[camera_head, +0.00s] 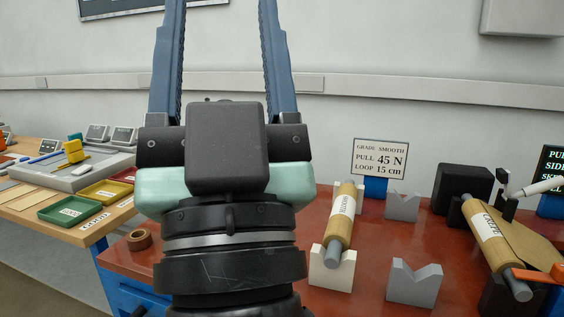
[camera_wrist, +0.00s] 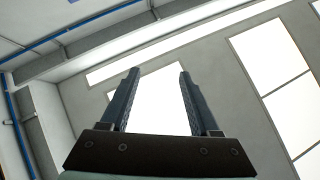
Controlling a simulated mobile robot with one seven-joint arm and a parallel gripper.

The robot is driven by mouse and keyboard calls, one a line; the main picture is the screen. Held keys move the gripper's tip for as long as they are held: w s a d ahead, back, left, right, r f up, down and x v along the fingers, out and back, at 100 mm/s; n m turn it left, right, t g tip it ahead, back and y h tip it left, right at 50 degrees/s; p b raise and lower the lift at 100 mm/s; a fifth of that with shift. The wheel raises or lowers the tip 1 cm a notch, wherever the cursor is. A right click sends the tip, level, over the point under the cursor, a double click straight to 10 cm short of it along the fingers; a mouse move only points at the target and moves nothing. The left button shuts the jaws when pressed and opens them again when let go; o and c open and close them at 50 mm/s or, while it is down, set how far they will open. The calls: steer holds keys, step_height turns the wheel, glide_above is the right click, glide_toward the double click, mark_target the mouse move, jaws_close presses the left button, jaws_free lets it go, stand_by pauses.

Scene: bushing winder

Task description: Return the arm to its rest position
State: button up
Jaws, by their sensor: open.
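My gripper (camera_head: 222,50) stands upright in the middle of the head view, its two blue fingers pointing up and spread apart. Nothing is between them. In the wrist view my gripper (camera_wrist: 157,95) is also open and empty, facing the ceiling and bright windows. My wrist hides part of the red bench behind it.
On the red bench (camera_head: 365,268), a roll labelled SMOOTH (camera_head: 341,215) rests on V-blocks. An empty grey V-block (camera_head: 414,284) stands right of it. A roll labelled CREPE (camera_head: 490,236) lies at far right. A brown tape ring (camera_head: 139,239) and a green tray (camera_head: 69,210) are at left.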

steer(key=s+d+r+m+h, duration=0.1)
steer(key=s+d+h, duration=0.1)
steer(key=d+h, duration=0.2)
step_height(320, 180, up, 17)
steer(key=p, duration=1.7)
steer(key=shift+r, duration=0.15)
steer(key=shift+w+a, duration=0.1)
steer(key=shift+c, duration=1)
